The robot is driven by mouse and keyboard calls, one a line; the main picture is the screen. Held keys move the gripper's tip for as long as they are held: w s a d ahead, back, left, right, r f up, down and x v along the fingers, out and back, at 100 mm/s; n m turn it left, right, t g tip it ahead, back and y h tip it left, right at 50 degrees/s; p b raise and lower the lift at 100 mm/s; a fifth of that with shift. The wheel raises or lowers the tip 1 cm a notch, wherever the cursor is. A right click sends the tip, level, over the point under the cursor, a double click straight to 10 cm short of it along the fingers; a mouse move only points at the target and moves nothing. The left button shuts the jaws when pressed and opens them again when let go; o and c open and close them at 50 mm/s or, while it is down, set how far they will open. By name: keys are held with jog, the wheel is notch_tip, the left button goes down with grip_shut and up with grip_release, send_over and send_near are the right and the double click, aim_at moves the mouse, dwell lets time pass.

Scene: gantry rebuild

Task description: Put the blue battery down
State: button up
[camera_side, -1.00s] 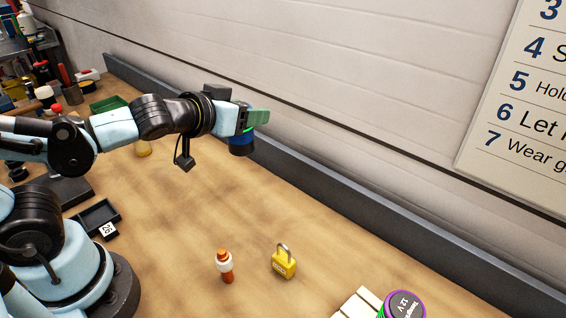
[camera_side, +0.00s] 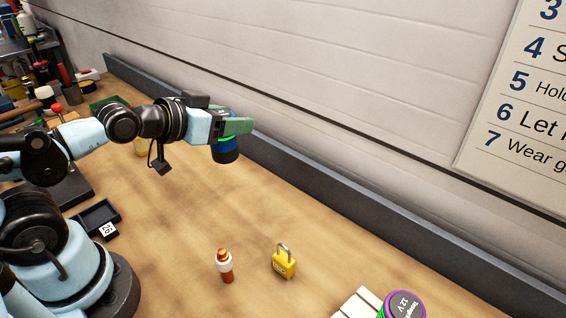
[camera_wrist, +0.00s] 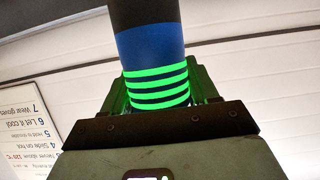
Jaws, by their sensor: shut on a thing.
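The blue battery (camera_side: 226,152) is a dark cylinder with a blue band and green glowing rings. My gripper (camera_side: 236,127) is shut on it and holds it toward the back of the bench, near the dark rail. In the side view the battery hangs below the green fingers, roughly upright. Whether its lower end touches the bench is hard to tell. In the wrist view the battery (camera_wrist: 150,52) stands between the jaws (camera_wrist: 158,92), its green rings close to the dark gripper plate.
A yellow padlock (camera_side: 284,264) and an orange-and-white bottle (camera_side: 225,266) stand at the front. A purple-rimmed battery (camera_side: 404,304) is by a pale slatted piece (camera_side: 360,304) at lower right. A black tray (camera_side: 96,217) lies left. The middle bench is clear. A dark rail (camera_side: 330,196) runs behind.

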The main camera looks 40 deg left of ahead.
jog(key=shift+f, duration=0.15)
jog(key=shift+w+a+f+y, duration=0.15)
jog(key=shift+f+y, duration=0.25)
jog(key=shift+f, duration=0.3)
jog(key=s+a+f+n+g+y, duration=0.1)
jog(key=a+f+n+g+y, duration=0.3)
jog(key=a+n+g+y, duration=1.1)
jog(key=shift+s+d+f+n+t+h, duration=0.1)
jog(key=shift+d+f+n+t+h, duration=0.2)
jog(key=shift+d+f+n, duration=0.7)
jog(key=shift+w+d+f+n+t+h, duration=0.15)
jog(key=shift+d+f+h, duration=0.35)
jog(key=shift+f, duration=1.15)
jog(key=shift+s+d+f+n+t+h, duration=0.15)
jog(key=shift+d+f+n+t+h, duration=0.25)
jog(key=shift+d+f, duration=0.65)
jog(key=shift+a+f, duration=0.25)
jog(key=shift+f, duration=0.1)
jog(key=o, duration=1.3)
jog(key=shift+o, duration=0.2)
